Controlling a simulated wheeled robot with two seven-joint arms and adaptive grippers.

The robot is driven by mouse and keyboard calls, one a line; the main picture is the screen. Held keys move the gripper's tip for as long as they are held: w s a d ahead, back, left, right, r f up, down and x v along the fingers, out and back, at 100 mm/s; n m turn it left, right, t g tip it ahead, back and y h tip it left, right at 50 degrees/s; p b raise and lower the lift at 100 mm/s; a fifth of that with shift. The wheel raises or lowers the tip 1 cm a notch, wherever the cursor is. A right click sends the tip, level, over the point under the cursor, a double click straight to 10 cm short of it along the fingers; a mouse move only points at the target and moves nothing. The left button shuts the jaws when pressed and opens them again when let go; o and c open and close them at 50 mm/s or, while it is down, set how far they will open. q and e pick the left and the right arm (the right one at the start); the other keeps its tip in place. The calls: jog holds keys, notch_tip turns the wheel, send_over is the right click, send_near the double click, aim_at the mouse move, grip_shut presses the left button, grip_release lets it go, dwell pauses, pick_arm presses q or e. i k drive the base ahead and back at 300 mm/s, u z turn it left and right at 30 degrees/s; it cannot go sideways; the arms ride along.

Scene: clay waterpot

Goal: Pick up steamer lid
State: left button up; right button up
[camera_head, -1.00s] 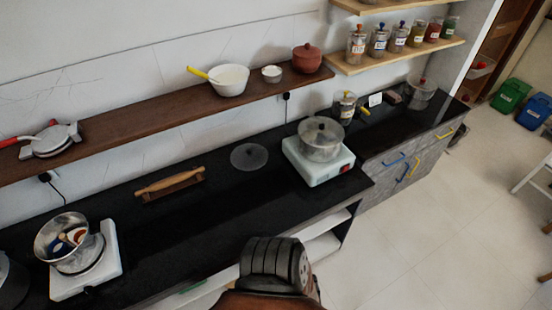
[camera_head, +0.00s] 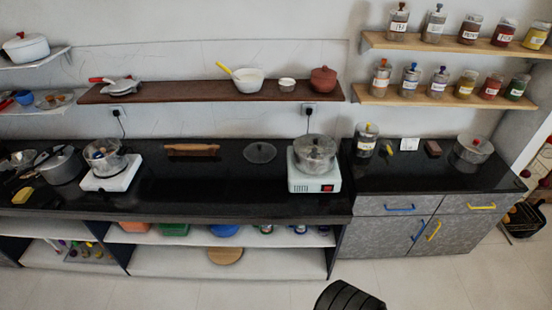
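A steamer-like pot (camera_head: 315,160) stands on a white cooker (camera_head: 314,182) at the right of the black counter, and a see-through lid (camera_head: 315,143) appears to cover it. A second round glass lid (camera_head: 260,152) with a small knob lies flat on the counter, left of the cooker. I cannot tell which of the two is the steamer lid. Neither gripper shows. Only a dark ribbed part, likely mine, enters at the bottom edge, well apart from both lids.
A rolling pin (camera_head: 192,150) lies left of the loose lid. A metal pan sits on a white stove (camera_head: 111,173) further left. A brown shelf (camera_head: 200,92) runs above the counter. Jars stand on shelves at upper right. Bare floor (camera_head: 230,290) lies in front of the cabinets.

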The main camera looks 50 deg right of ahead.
aim_at(259, 153)
jog(key=z, duration=1.45)
